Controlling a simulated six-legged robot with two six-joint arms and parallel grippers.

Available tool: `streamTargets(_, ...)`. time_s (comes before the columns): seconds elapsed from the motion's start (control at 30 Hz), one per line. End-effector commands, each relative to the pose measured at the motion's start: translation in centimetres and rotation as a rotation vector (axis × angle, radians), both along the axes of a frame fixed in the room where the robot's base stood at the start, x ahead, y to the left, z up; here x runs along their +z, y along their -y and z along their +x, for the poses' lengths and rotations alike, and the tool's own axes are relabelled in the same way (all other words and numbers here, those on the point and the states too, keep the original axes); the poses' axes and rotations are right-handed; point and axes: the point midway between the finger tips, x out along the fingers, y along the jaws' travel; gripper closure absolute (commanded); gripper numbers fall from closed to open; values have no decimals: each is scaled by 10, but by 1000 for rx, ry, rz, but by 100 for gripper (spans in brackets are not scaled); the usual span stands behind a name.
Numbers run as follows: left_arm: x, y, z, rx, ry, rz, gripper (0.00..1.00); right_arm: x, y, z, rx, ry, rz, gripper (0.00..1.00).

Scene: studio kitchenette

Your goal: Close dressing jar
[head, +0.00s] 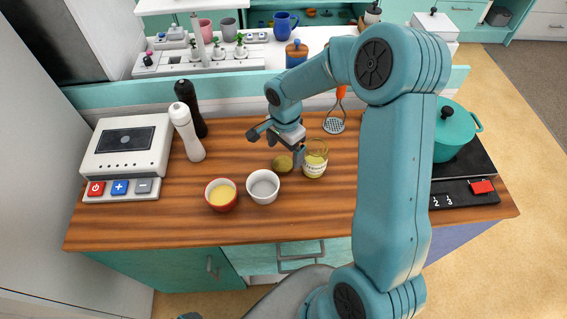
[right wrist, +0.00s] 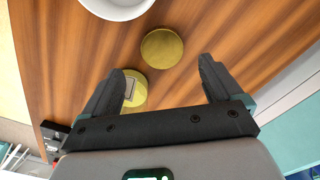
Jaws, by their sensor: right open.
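The dressing jar (head: 314,167) stands upright on the wooden counter, a small glass jar with a pale label and yellowish contents. A round gold-brown lid (head: 283,164) lies flat on the counter just left of it, apart from the jar. In the right wrist view the lid (right wrist: 162,48) lies ahead, between the lines of the fingers. The jar (right wrist: 137,88) shows there as a yellow round, partly hidden behind the left-hand finger. My right gripper (head: 278,145) is open and empty above the lid, one finger close beside the jar. My left gripper is out of view.
A white bowl (head: 263,188) and a red bowl (head: 221,196) with yellow contents stand in front. White and black mills (head: 188,133) and a panelled appliance (head: 129,147) are left. A slotted utensil (head: 334,122) lies behind; a teal pot (head: 453,133) is right.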

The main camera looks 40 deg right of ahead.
Motion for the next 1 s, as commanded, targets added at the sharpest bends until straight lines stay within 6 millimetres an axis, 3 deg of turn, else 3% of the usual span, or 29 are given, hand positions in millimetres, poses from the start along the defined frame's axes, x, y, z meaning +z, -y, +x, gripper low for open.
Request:
streamTargets(0.13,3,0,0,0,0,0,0,-7,-1,0,2,-5,1,7)
streamTargets(0.43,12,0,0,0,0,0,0,-48,-4,1,1,-3,1,7)
streamTargets(0.83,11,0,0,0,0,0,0,-52,-4,2,1,0,0,7)
streamTargets(1.0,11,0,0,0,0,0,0,-52,-4,2,1,0,0,63)
